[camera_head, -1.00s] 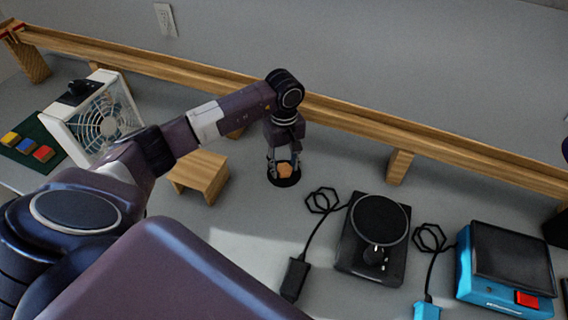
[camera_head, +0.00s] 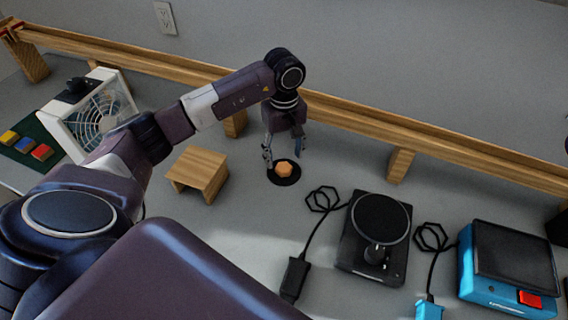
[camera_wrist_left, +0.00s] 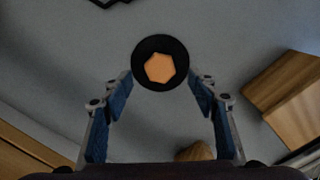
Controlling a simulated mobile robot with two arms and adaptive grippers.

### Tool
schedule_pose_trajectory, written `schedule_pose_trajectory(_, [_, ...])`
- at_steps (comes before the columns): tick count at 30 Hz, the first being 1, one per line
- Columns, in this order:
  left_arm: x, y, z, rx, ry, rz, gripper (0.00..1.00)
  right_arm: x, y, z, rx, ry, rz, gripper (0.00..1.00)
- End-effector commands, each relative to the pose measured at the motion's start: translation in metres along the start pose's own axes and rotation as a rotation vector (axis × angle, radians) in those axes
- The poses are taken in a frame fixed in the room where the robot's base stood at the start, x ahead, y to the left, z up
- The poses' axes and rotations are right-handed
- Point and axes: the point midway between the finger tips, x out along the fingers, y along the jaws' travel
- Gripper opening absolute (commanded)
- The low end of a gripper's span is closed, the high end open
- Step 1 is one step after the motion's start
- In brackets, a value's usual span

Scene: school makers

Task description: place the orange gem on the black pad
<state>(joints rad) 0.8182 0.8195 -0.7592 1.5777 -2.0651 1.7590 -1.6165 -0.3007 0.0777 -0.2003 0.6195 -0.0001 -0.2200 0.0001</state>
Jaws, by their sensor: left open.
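The orange gem (camera_head: 284,169) rests on the round black pad (camera_head: 291,180) on the grey table, with black showing all around it. In the left wrist view the gem (camera_wrist_left: 160,68) lies close to the middle of the pad (camera_wrist_left: 160,42). My left gripper (camera_head: 284,156) is open and empty, above and just behind the pad. In the left wrist view its fingertips (camera_wrist_left: 159,82) stand wide apart on either side, clear of the gem. My right gripper is not in view.
A wooden block stand (camera_head: 198,174) is left of the pad. A wooden rail (camera_head: 400,130) on posts runs behind. A black device with a round plate (camera_head: 380,219) and a blue device (camera_head: 508,265) stand to the right, with cables. A white fan (camera_head: 100,118) is at left.

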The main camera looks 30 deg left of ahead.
Motion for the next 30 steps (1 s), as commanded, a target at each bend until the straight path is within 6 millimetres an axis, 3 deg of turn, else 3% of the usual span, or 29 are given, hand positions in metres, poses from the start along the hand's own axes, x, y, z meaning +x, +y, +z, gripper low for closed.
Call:
schedule_pose_trajectory(6, [-0.047, 0.001, -0.001, 0.0, 0.003, 0.004, 0.54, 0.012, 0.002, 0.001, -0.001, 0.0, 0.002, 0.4])
schedule_pose_trajectory(12, [-0.072, 0.0, 0.0, -0.001, 0.001, 0.001, 0.54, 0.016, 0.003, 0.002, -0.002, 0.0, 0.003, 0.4])
schedule_pose_trajectory(30, [-0.079, 0.0, 0.0, 0.0, 0.0, -0.001, 0.54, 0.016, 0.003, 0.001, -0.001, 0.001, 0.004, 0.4])
